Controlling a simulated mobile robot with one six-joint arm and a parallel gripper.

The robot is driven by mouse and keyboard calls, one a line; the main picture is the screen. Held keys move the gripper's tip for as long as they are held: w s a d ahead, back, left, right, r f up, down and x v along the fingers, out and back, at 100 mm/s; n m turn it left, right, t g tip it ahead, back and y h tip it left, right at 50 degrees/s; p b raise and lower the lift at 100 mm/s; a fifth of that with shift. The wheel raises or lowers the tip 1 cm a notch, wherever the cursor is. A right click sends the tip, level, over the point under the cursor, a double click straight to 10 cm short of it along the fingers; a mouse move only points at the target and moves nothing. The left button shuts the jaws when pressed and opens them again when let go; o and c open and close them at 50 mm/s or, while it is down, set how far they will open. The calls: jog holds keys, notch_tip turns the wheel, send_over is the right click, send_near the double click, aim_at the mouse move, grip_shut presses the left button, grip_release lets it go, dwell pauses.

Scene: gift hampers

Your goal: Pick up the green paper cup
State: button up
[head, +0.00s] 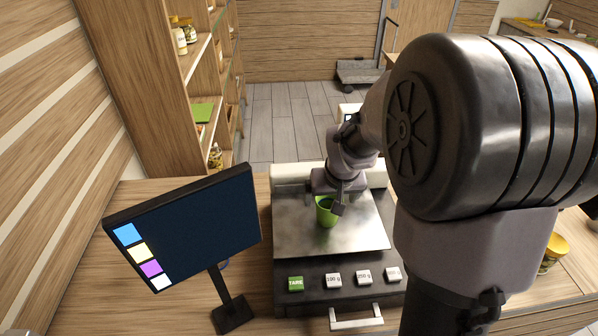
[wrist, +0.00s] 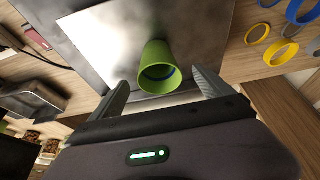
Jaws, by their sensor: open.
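The green paper cup (head: 326,213) stands upright on the steel plate of a weighing scale (head: 290,235). In the wrist view the cup (wrist: 156,58) shows its open mouth, with a blue ring inside. My gripper (head: 339,207) is at the cup, partly in front of its right side in the head view. In the wrist view my gripper (wrist: 163,82) is open, with one finger on each side of the cup. Gaps show between the cup and both fingers. Nothing is held.
A dark monitor (head: 195,230) on a stand is left of the scale. The scale's front has a green TARE button (head: 295,283) and several pale buttons. Wooden shelves (head: 165,95) stand behind on the left. Blue and yellow rings (wrist: 282,52) lie at the right in the wrist view.

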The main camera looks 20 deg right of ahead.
aim_at(328, 204)
jog(key=shift+x, duration=1.05)
jog(key=x, duration=0.5)
jog(key=shift+w+d+r+b, duration=0.1)
jog(key=shift+w+d+b, duration=0.05)
jog(key=shift+w+b, duration=0.2)
jog(key=shift+s+r, duration=0.15)
jog(key=shift+s, duration=0.05)
jog(key=c, duration=1.6)
jog(key=shift+o, duration=0.2)
jog(key=shift+w, duration=0.1)
